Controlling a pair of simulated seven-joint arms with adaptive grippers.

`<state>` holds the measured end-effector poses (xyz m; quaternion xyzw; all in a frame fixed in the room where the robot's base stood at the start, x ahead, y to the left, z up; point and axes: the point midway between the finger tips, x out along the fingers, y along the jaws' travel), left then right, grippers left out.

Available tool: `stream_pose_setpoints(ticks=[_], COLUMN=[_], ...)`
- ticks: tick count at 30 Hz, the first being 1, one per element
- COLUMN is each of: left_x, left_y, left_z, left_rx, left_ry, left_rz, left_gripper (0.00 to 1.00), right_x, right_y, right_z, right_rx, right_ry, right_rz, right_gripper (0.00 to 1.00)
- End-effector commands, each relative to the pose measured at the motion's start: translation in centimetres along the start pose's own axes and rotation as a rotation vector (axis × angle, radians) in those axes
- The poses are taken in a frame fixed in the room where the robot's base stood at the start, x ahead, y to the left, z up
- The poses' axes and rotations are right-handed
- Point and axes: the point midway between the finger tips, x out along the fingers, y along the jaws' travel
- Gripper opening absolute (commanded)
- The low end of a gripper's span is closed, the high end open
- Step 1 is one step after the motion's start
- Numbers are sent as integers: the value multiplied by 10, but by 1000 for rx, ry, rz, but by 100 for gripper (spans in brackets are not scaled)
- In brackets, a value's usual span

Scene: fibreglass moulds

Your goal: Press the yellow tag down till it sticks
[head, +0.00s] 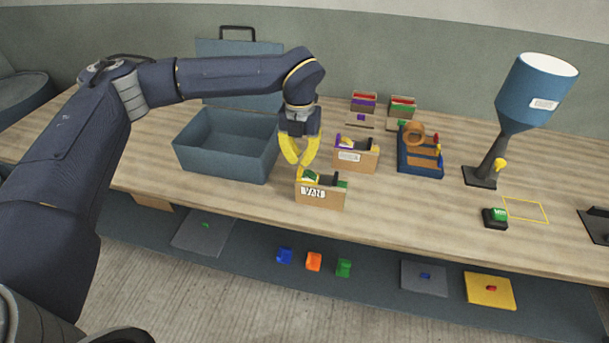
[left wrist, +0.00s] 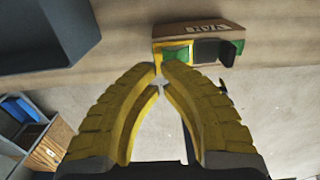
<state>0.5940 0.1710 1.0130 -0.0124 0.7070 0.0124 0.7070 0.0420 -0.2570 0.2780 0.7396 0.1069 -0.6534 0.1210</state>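A small cardboard box (head: 320,194) with a dark printed label stands near the front edge of the table. A green piece with yellow edging (head: 310,176) shows at its top left; it also shows in the left wrist view (left wrist: 175,54). I cannot tell whether this yellow is the tag itself. My left gripper (head: 302,164) points down just above and behind this box, its yellow fingertips together. In the left wrist view the fingertips (left wrist: 161,78) meet just beside the green and yellow piece, with nothing seen between them. My right gripper is out of view.
An open blue-grey case (head: 225,146) stands left of the box. A second cardboard box (head: 356,158) stands close behind right. A blue rack (head: 420,155), a blue hopper on a stand (head: 535,90) and a green-topped button (head: 495,217) are further right. The table between them is bare.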

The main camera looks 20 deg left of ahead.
Motion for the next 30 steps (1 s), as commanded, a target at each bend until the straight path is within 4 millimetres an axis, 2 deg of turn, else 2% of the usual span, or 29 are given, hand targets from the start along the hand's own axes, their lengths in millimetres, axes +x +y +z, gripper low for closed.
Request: stream_pose_setpoints(ticks=[30], left_x=[6], left_y=[0], left_z=[0], left_rx=[0], left_ry=[0], left_rz=[0], left_gripper=[0], right_x=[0], right_y=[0], right_z=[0], right_rx=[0], right_ry=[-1], right_rz=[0], right_gripper=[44])
